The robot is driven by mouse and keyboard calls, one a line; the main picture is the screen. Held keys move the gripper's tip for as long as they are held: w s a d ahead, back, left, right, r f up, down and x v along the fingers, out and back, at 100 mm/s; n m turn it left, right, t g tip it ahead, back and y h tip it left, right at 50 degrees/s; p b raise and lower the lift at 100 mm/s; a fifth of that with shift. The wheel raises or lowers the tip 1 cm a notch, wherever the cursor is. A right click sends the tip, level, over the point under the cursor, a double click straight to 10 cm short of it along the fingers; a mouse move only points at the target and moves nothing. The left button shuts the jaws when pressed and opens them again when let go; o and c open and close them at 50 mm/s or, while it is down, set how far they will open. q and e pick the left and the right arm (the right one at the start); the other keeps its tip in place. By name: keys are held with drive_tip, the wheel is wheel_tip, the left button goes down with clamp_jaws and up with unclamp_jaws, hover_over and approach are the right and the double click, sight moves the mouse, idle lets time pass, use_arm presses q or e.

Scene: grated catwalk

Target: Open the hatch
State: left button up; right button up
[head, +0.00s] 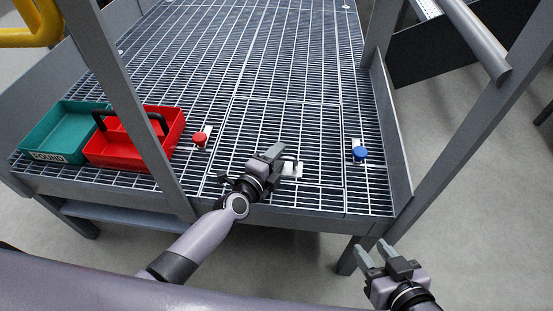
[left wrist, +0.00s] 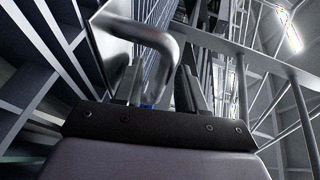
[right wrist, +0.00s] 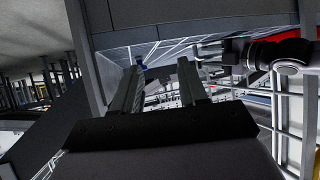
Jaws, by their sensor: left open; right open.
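The hatch (head: 318,125) is a grated panel set flush in the catwalk floor, marked off by thin seams, and it looks shut. Its small metal handle (head: 292,169) sits on a pale plate near the front edge. My left gripper (head: 277,157) is open just left of the handle and partly covers it. In the left wrist view the bent handle bar (left wrist: 160,34) looms close by the open fingers (left wrist: 160,85); I cannot tell whether they touch. My right gripper (head: 373,249) is open and empty, off the platform's front right; its fingers (right wrist: 155,80) also show in the right wrist view.
A red knob (head: 200,138) stands left of the hatch and a blue knob (head: 360,153) right of it. A green bin (head: 50,130) and a red tote (head: 120,160) sit at the left. Grey posts (head: 130,105) and side plates border the platform. The grating behind is clear.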

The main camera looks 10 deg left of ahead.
use_arm(q)
clamp_jaws()
use_arm(e)
drive_tip(key=shift+w+r, duration=0.15)
use_arm(q)
drive_tip(key=shift+r, duration=0.1)
use_arm(e)
drive_tip(key=shift+d+r, duration=0.1)
